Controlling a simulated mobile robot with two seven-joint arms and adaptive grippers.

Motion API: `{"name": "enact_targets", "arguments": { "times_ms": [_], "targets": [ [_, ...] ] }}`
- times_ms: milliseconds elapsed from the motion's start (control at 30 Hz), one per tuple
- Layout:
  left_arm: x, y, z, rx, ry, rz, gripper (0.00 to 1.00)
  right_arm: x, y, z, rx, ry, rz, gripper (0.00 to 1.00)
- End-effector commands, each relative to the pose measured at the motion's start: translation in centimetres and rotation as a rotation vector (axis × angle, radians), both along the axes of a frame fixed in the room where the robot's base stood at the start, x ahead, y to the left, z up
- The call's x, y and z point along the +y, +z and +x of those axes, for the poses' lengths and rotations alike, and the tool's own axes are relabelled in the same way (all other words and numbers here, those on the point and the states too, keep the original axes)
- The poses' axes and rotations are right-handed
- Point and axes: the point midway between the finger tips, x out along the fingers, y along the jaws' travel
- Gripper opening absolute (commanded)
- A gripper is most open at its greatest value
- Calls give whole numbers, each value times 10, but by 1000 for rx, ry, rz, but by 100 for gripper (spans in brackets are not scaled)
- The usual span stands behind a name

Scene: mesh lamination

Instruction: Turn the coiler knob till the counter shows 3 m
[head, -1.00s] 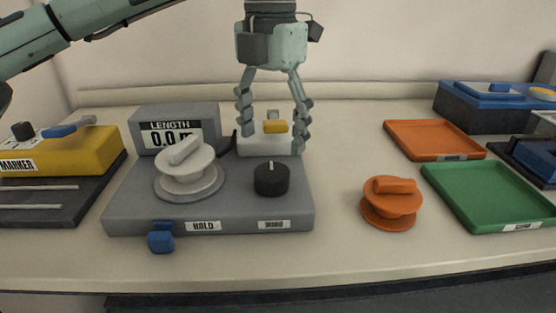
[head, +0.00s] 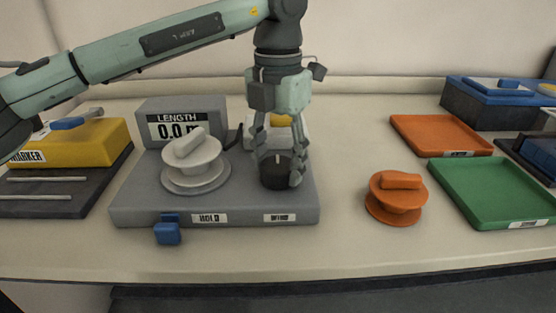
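The coiler (head: 240,207) is a grey box on the table with a black knob (head: 275,180) on its right side. A grey spool (head: 196,162) sits on its left side. The counter (head: 183,122) stands behind the spool and reads 0.0 m, its last character partly hidden by the spool. My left gripper (head: 277,175) points down over the knob with its fingers parted on either side of it. I cannot tell whether the fingers touch the knob. My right gripper is not in view.
A blue lever (head: 168,233) sticks out at the coiler's front by the HOLD label. An orange spool (head: 396,198) stands to the right, with orange (head: 440,136) and green (head: 495,195) trays beyond. A yellow marker block (head: 72,141) is at left. The front table strip is clear.

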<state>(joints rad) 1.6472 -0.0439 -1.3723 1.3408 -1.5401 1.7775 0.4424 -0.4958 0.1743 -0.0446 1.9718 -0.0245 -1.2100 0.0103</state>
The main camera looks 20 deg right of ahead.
Motion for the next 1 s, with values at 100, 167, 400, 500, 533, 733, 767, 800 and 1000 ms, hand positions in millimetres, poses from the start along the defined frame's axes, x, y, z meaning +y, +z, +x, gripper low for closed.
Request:
{"name": "enact_targets", "arguments": {
  "times_ms": [100,167,400,500,533,733,767,800,1000],
  "targets": [
    [0,0,0,0,0,0,30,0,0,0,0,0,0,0],
    [0,0,0,0,0,0,23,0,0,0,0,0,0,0],
    [0,0,0,0,-17,0,21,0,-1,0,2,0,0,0],
    [0,0,0,0,-46,0,21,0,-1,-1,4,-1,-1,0],
    [0,0,0,0,-58,0,21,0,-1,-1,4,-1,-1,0],
    [0,0,0,0,-185,0,21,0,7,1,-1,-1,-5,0],
    [0,0,0,0,-210,0,21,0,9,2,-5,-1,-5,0],
    [0,0,0,0,-244,0,21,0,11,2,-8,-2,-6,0],
    [0,0,0,0,-432,0,21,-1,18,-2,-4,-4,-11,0]
  ]
}}
